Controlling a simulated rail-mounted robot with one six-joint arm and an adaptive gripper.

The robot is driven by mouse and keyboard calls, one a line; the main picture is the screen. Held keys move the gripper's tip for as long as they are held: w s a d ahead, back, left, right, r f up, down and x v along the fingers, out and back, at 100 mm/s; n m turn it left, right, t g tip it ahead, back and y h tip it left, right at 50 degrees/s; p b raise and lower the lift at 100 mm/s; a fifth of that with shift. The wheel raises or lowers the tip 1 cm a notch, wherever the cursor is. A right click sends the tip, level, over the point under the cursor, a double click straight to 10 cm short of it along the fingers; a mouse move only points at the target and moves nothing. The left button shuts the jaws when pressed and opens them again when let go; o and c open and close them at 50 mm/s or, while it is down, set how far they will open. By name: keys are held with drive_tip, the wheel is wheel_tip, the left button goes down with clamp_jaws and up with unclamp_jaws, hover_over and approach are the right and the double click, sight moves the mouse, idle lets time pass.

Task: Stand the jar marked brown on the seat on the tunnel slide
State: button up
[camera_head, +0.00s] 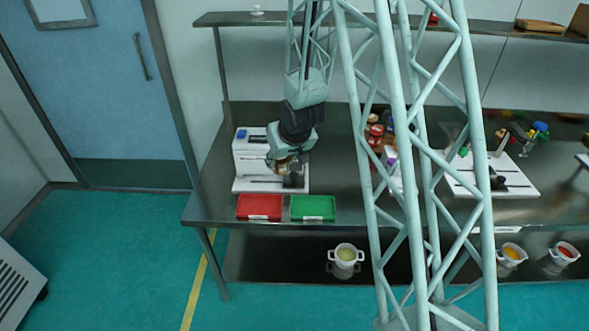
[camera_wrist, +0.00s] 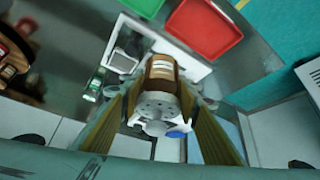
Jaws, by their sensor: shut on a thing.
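My gripper (camera_head: 284,166) is above the white machine at the left of the bench. In the wrist view my gripper (camera_wrist: 160,98) has its two fingers on either side of a brown jar (camera_wrist: 162,72) with a pale label and is shut on it. A grey-white perforated part with a blue piece shows at the jar's near end. The tunnel slide (camera_head: 245,185) is a white base with a dark track. The dark seat (camera_head: 293,181) is at its right, close below my gripper. I cannot tell whether the jar touches it. The label's writing is unreadable.
A red tray (camera_head: 259,206) and a green tray (camera_head: 313,207) lie at the bench's front edge. The white machine body (camera_head: 250,155) stands behind the slide. Several jars (camera_head: 377,135) stand to the right. A pot (camera_head: 346,256) is on the lower shelf.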

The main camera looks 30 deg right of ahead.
drive_tip(key=s+d+f, duration=0.1)
drive_tip(key=d+f, duration=0.2)
drive_tip(key=d, duration=0.4)
drive_tip(key=s+d+f, duration=0.1)
drive_tip(key=d+f, duration=0.3)
drive_tip(key=d, duration=0.3)
drive_tip(key=shift+s+d+f+m, duration=0.25)
drive_tip(key=shift+s+d+m, duration=0.1)
drive_tip(key=shift+s+m, duration=0.05)
hover_over(295, 168)
drive_tip(key=shift+w+f, duration=0.15)
drive_tip(key=shift+f, duration=0.6)
drive_tip(key=shift+f+b, duration=0.65)
drive_tip(key=shift+f, duration=1.1)
drive_tip(key=shift+f, duration=0.15)
drive_tip(key=o, duration=0.9)
drive_tip(key=shift+c, duration=0.2)
